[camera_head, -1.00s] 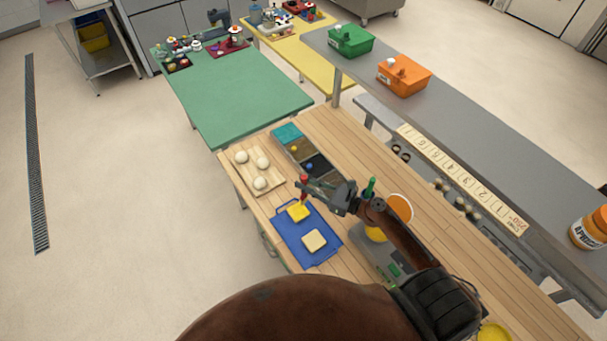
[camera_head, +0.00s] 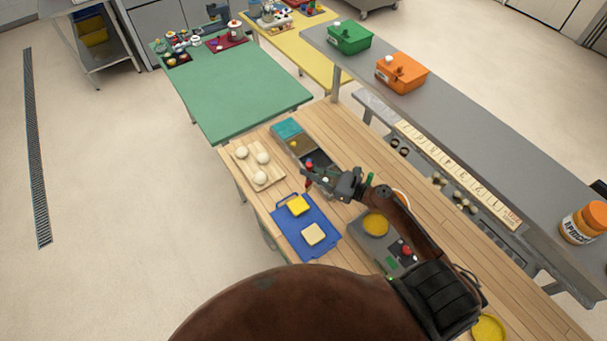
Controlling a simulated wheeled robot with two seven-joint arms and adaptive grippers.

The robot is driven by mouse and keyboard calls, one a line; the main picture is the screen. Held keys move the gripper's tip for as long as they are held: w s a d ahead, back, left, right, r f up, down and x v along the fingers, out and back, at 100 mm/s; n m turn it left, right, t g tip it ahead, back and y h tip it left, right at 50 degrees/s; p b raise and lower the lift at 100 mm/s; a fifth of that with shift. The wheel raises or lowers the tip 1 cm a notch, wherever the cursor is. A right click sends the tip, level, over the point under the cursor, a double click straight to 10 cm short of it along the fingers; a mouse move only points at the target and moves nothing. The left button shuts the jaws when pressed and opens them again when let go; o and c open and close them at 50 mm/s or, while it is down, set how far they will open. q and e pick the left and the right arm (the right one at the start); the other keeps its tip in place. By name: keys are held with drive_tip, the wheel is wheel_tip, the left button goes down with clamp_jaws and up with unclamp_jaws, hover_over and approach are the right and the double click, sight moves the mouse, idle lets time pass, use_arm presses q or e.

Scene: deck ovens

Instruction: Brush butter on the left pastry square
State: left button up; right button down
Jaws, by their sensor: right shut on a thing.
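A blue board (camera_head: 291,229) lies on the wooden table with two pastry squares on it. The left pastry square (camera_head: 298,206) is strong yellow on top. The other pastry square (camera_head: 314,234) is paler. My right gripper (camera_head: 314,178) is shut on a red-handled brush (camera_head: 309,166), above the table beyond the board and clear of both squares. The brush's tip is too small to make out. My left gripper is out of view.
A wooden board (camera_head: 263,178) with three pale dough balls lies at the left. A long divided tray (camera_head: 293,142) sits behind, partly hidden by my gripper. A grey scale (camera_head: 371,246) with a yellow-filled dish stands right of the blue board. A steel shelf (camera_head: 450,133) runs along the right.

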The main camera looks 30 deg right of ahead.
drive_tip(key=d+b, duration=0.2)
drive_tip(key=d, duration=0.5)
drive_tip(key=shift+d+b, duration=0.35)
drive_tip(key=shift+d, duration=0.05)
